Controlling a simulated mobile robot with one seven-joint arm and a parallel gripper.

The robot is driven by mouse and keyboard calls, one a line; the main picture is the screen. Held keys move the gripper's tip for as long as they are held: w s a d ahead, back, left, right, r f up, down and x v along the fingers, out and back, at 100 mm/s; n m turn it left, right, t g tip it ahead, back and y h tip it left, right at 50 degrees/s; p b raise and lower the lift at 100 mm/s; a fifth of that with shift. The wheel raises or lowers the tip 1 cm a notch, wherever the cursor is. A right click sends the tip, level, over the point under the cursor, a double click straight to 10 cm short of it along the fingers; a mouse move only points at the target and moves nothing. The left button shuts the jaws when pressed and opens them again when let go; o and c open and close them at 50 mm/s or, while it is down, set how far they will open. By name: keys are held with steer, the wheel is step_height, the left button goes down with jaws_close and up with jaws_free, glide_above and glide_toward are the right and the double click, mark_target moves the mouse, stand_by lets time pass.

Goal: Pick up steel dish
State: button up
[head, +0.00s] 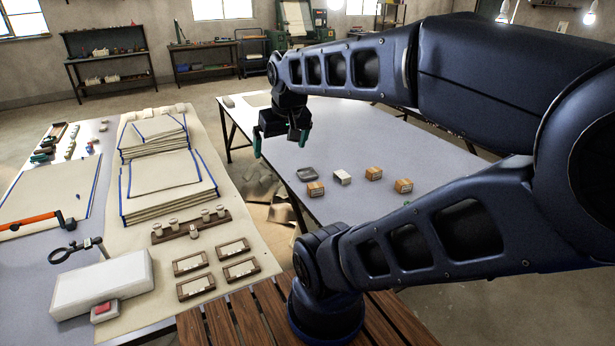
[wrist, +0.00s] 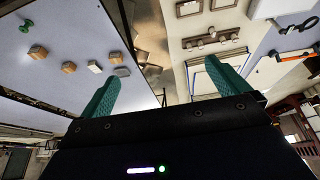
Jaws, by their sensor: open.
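The steel dish (head: 307,174) looks like a small dark grey rounded square tray. It lies on the grey table, near its left edge, in the head view. In the wrist view it seems to be the small grey shape (wrist: 121,71) just beyond the left finger. My gripper (head: 280,138) is open and empty, in the air above and to the left of the dish. Its two green fingers are spread apart in the wrist view (wrist: 163,80), with nothing between them.
Small wooden blocks (head: 374,173) and a white block (head: 342,177) stand right of the dish. The rest of the grey table (head: 400,145) is mostly clear. Left across a gap is a table with folded cloths (head: 168,180), a peg rack (head: 192,226) and a white box (head: 100,284).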

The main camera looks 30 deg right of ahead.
steer(key=w+d+m+g+y, duration=0.1)
steer(key=w+d+m, duration=0.15)
steer(key=w, duration=0.55)
steer(key=w+d+m, duration=0.2)
steer(key=w+m, duration=0.1)
steer(key=w, duration=0.5)
steer(key=m+g+h, duration=0.4)
steer(key=m, duration=1)
glide_above(308, 175)
steer(key=a, duration=0.3)
steer(key=f, duration=4.2)
steer(key=shift+w+f, duration=0.1)
steer(key=shift+w, duration=0.2)
steer(key=shift+d+x, duration=0.2)
steer(key=shift+x, duration=1.1)
steer(key=shift+d+x, duration=0.25)
steer(key=shift+x, duration=1.05)
steer(key=shift+s, duration=0.1)
